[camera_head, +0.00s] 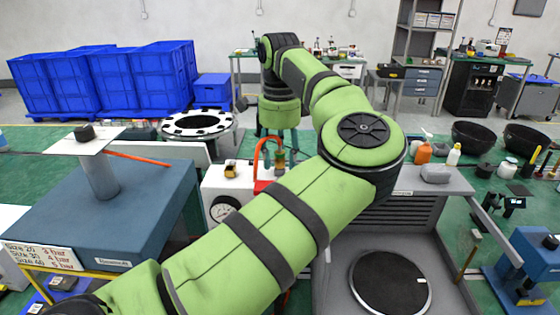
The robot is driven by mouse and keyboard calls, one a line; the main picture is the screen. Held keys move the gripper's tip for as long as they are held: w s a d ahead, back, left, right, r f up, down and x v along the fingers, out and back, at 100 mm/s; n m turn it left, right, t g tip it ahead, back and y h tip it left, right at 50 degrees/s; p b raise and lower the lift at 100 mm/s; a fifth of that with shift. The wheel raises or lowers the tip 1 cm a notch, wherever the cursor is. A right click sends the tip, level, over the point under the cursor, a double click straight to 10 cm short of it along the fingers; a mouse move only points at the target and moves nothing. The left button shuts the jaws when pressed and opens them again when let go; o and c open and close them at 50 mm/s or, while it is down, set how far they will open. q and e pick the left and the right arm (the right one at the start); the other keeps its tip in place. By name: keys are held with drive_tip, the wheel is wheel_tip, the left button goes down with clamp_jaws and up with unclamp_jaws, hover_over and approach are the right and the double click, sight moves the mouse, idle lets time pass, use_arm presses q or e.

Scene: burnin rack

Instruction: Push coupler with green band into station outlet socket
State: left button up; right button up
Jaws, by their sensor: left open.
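The station is a white box with a round gauge (225,208), partly hidden behind my left arm. A red hose (263,146) arches up from a red part on its top. A small brass-coloured fitting (280,160) stands beside the hose; it may be the coupler, but its green band is too small to make out. Another small brass and black fitting (231,170) sits on the box top, left of the hose; I cannot tell if it is the outlet socket. My left gripper (278,138) points down, open, just above or behind the hose and fitting. My right gripper is out of view.
A blue-grey block table (140,215) with a post and white plate stands left. A flanged ring (197,125) lies behind the station. A grey bench with a round black plate (390,282) is at front right. Bottles (424,153) and black bowls (478,137) stand right; blue crates (110,80) stand behind.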

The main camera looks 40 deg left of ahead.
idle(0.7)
use_arm(q)
clamp_jaws()
drive_tip(key=shift+r, duration=0.1)
drive_tip(key=shift+r+p, duration=2.3)
drive_tip(key=shift+r, duration=0.65)
drive_tip(key=s+a+r+b, duration=0.2)
drive_tip(key=s+a, duration=0.5)
drive_tip(key=shift+s+a+r, duration=0.3)
drive_tip(key=shift+s, duration=0.05)
